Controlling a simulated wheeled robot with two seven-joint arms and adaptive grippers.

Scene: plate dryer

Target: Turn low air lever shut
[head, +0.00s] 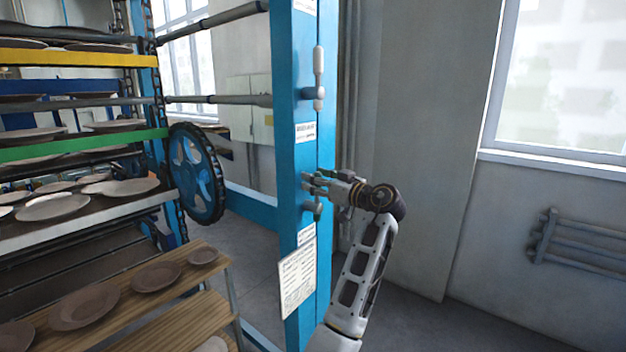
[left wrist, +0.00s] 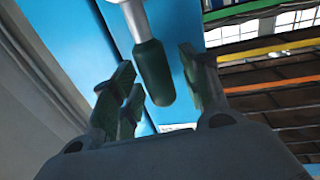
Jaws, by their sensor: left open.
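The low air lever (head: 312,209) is on the blue post, at the height of my left gripper. Only its pivot shows clearly in the head view; my gripper covers the rest. My left gripper (head: 310,182) reaches the post from the right. In the left wrist view the dark handle of the lever (left wrist: 153,75) hangs from a pale metal joint, between the open fingers (left wrist: 155,90). I see gaps on both sides of the handle, so the fingers are not closed on it. My right gripper is not in view.
An upper lever (head: 319,68) stands upright higher on the blue post (head: 290,150). Paper labels (head: 298,278) are on the post. A blue wheel (head: 195,172) and racks of plates (head: 55,207) stand at the left. The floor right of the post looks clear.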

